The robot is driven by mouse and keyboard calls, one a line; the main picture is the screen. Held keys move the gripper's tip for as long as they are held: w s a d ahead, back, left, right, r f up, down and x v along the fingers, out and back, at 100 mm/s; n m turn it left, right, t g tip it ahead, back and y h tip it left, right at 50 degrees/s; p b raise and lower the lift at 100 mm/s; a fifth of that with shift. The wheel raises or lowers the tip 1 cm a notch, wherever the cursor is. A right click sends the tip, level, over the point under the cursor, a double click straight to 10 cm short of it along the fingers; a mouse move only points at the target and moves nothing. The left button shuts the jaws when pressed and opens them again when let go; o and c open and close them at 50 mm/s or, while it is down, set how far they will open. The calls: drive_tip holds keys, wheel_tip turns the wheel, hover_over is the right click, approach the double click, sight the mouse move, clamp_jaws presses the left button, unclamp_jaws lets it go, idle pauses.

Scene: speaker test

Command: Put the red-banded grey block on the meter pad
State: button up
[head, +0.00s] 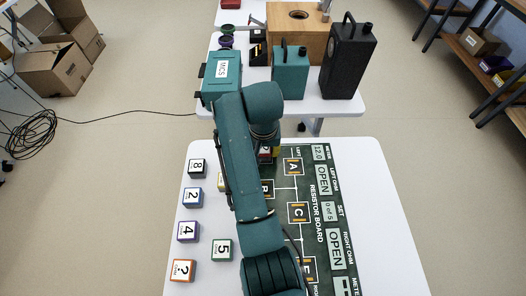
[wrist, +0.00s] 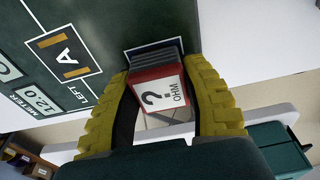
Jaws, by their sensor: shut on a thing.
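The red-banded grey block (wrist: 157,92) has a white face marked "? OHM", a red band and grey layers at its far end. It sits between the two yellow fingers of my gripper (wrist: 165,105), which is shut on it. In the wrist view, the block's far end overlaps a white-outlined dark area (wrist: 155,42) at the board's edge. I cannot tell whether this is the meter pad, or whether the block touches it. In the head view my arm hides most of the gripper (head: 268,153) and block.
The green resistor board (head: 325,232) lies on a white table (head: 378,215), with its display reading 12.0 and OPEN. Blocks marked 8 (head: 197,168), 2 (head: 193,197), 4 (head: 188,231), 5 (head: 222,249) and "?" (head: 183,270) stand to the left. A second table (head: 340,105) holds equipment.

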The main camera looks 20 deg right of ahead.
drive_tip(key=o, duration=1.1)
drive_tip(key=shift+f, duration=0.15)
drive_tip(key=shift+o, duration=0.2)
